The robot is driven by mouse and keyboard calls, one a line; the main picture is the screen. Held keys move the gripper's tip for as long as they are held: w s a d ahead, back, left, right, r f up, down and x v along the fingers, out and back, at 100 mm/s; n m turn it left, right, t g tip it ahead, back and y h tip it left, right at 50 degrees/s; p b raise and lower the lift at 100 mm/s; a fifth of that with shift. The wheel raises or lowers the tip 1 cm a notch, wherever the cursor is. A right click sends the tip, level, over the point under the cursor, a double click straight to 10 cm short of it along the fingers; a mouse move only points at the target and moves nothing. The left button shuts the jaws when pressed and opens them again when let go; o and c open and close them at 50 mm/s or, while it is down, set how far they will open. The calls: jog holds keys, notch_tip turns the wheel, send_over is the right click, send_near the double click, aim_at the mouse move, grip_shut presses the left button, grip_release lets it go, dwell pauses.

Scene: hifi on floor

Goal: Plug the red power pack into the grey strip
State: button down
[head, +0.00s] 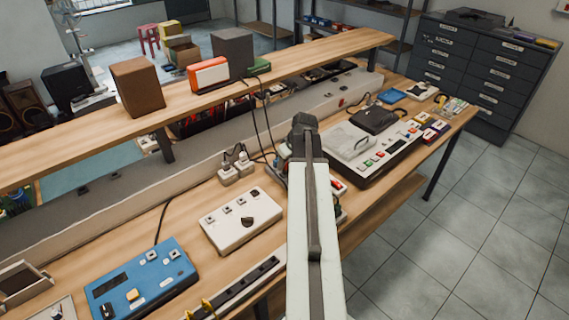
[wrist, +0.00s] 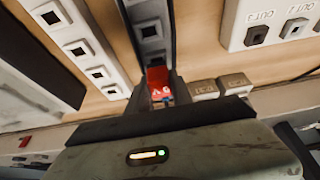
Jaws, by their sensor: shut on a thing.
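In the wrist view my gripper (wrist: 158,88) is shut on the small red power pack (wrist: 157,77), which has pale lettering on its near face. Directly beyond the pack is a narrow grey strip (wrist: 150,30) with dark sides and a row of square sockets. The pack overlaps the strip's near end in the picture; I cannot tell whether they touch. In the head view my arm hides the gripper and the pack.
A paler socket strip (wrist: 82,45) lies to the left. Two light plugs (wrist: 205,88) stand just right of the gripper. A white box (wrist: 262,22) is at upper right. In the head view a blue box (head: 142,280) and a white panel (head: 240,218) sit left of my arm.

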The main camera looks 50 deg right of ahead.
jog(key=shift+f+b, duration=1)
dwell(2.2)
dwell(0.4)
jog(key=c, duration=1.1)
grip_release()
jog(key=shift+o, duration=0.2)
jog(key=w+p+v, duration=0.2)
jog(key=p+v, duration=1.1)
jog(key=shift+r, duration=0.6)
jog(key=shift+d, duration=0.15)
